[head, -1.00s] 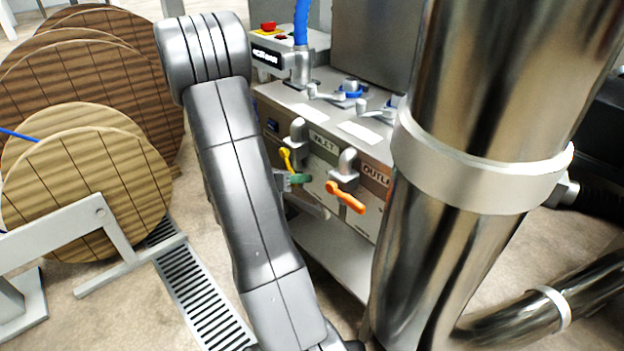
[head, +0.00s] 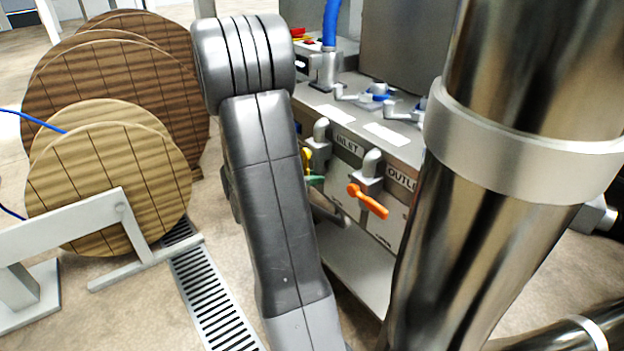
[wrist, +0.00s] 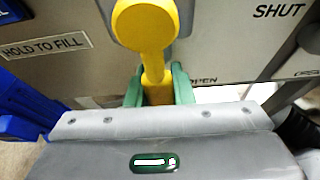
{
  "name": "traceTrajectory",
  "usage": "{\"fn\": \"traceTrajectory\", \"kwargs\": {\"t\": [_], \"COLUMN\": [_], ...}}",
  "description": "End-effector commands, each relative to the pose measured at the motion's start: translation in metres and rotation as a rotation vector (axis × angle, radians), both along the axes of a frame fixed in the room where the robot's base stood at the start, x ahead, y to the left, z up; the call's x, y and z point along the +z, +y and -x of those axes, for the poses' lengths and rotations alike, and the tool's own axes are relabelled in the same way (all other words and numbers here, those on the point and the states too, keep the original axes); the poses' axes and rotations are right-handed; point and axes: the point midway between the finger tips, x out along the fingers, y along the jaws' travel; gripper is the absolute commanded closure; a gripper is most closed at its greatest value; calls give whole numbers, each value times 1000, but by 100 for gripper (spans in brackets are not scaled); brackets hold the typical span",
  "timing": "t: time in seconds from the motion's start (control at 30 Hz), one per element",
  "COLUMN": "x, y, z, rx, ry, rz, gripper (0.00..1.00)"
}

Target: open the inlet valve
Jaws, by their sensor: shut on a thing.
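The inlet valve's yellow handle (head: 307,158) is on the cabinet front, below the grey elbow pipe beside the INLET label. In the wrist view the handle (wrist: 147,27) has a round hub at the top, and its lever runs down between my fingers. My gripper (wrist: 158,88) has green fingers, one on each side of the lever, shut on its lower part. An OPEN marking (wrist: 204,79) shows just right of the fingers, partly hidden. In the head view only a bit of my green gripper (head: 315,180) shows behind my arm, which hides part of the valve.
The orange outlet handle (head: 368,202) is to the right on the same cabinet. A large shiny pipe (head: 490,190) stands close at the right. Wooden cable reels (head: 110,185) and a floor grate (head: 212,295) are at the left. A SHUT marking (wrist: 279,11) is at upper right.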

Motion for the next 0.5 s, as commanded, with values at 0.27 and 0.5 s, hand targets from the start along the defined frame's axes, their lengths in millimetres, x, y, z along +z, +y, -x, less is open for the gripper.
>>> {"fn": "traceTrajectory", "kwargs": {"t": [0.27, 0.5], "x": [0, 0], "y": [1, 1], "z": [-1, -1], "rx": [1, 1], "ry": [-3, -2], "rz": [-5, -3], "gripper": [100, 57]}}
